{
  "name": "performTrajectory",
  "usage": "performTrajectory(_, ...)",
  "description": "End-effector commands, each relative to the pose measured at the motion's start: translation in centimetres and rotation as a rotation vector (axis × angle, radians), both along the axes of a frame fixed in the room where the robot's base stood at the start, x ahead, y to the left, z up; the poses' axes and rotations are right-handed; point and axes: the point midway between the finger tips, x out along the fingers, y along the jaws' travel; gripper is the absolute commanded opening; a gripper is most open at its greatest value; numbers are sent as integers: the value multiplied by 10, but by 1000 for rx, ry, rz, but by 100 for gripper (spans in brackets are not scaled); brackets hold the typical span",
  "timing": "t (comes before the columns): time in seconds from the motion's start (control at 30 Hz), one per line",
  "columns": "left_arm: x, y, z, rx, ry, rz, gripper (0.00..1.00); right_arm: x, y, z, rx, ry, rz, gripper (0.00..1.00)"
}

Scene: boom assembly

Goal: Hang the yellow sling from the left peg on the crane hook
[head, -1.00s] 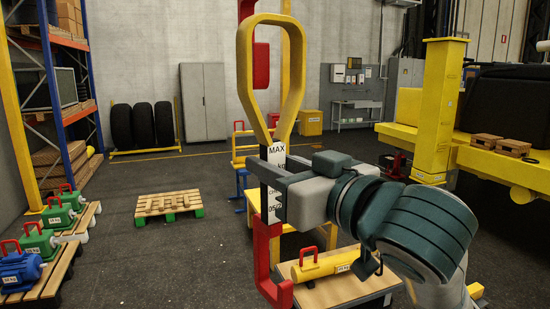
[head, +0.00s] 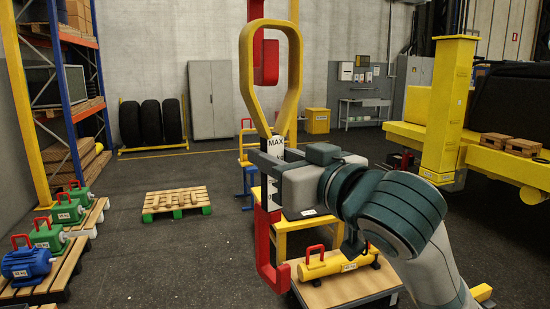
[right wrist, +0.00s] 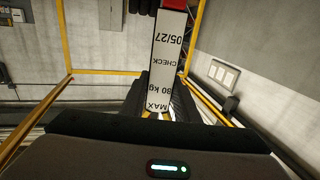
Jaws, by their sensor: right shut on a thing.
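The yellow sling (head: 247,85) hangs upright as a long open loop, with a white MAX label (head: 276,150) below it and a red hook (head: 268,250) at its lower end. My right gripper (head: 266,165) is shut on the labelled part under the loop. The label also shows between its fingers in the right wrist view (right wrist: 168,60). The red crane hook (head: 266,62) shows through the upper loop, and the loop's top crosses in front of its shank. How far behind it is, I cannot tell. My left gripper is not in view; I cannot make out the left peg.
A yellow cylinder weight (head: 335,263) with a red handle lies on a low wooden-topped table (head: 345,292) below my right gripper. A yellow machine post (head: 448,110) stands at right. Pallets with motors are at left, and a pallet (head: 177,203) lies on open floor.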

Motion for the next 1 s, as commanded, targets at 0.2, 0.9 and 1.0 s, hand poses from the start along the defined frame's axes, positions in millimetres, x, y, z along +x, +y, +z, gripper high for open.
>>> performTrajectory(0.2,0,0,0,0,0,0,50,9,3,1,3,-3,0,0)
performTrajectory(0.9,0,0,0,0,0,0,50,37,12,-3,3,-4,-1,0)
performTrajectory(1.0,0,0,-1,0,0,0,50,41,13,-5,3,-4,-1,0)
